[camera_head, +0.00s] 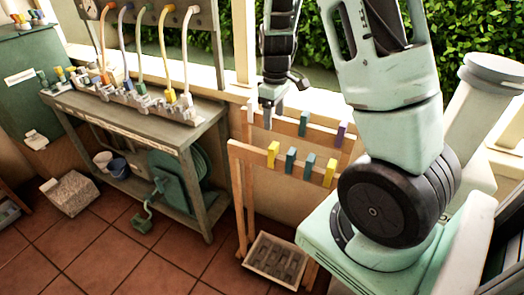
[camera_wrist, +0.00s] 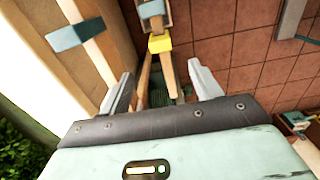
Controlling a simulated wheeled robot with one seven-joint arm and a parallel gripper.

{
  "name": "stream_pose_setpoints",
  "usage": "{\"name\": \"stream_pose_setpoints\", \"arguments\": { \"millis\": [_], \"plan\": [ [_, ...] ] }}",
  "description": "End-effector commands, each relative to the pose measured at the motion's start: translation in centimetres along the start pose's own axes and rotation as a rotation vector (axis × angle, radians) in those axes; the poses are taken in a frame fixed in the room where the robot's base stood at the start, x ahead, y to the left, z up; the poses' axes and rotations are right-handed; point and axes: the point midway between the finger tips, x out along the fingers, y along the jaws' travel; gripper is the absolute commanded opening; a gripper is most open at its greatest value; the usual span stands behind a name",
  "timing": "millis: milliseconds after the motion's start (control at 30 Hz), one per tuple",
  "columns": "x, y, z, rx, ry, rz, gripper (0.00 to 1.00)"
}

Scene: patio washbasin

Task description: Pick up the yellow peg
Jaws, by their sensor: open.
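The yellow peg (camera_head: 273,155) sits over the front rail of a wooden rack, near its left end. A second yellow peg (camera_head: 330,173) sits at the right end of the same rail. My gripper (camera_head: 268,115) points down above the rack's left part, in the picture above the left yellow peg and apart from it. In the wrist view, my gripper (camera_wrist: 160,88) has its fingers spread with nothing held. A yellow peg (camera_wrist: 160,44) shows on a rail just beyond the gap between the fingers, probably the left one.
Blue-grey pegs (camera_head: 291,160) (camera_head: 309,164) stand between the yellow ones. The rear rail holds a blue peg (camera_head: 303,122) and a purple peg (camera_head: 341,132). A tray (camera_head: 272,262) lies below the rack. A bench (camera_head: 150,120) with hoses stands left.

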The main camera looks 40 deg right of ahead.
Motion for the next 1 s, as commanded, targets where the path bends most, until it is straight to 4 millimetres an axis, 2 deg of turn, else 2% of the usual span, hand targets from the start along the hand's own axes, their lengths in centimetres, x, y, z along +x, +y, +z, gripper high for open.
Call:
{"name": "stream_pose_setpoints", "arguments": {
  "millis": [100,400,733,1000],
  "plan": [
    [2.6,-0.1,0.1,0.001,-0.006,-0.004,0.64],
    [8.4,-0.1,0.1,0.002,-0.003,-0.003,0.64],
    [10.9,-0.1,0.1,0.002,-0.002,-0.003,0.64],
    [14.5,-0.2,0.2,0.0,-0.002,-0.004,0.64]
  ]
}}
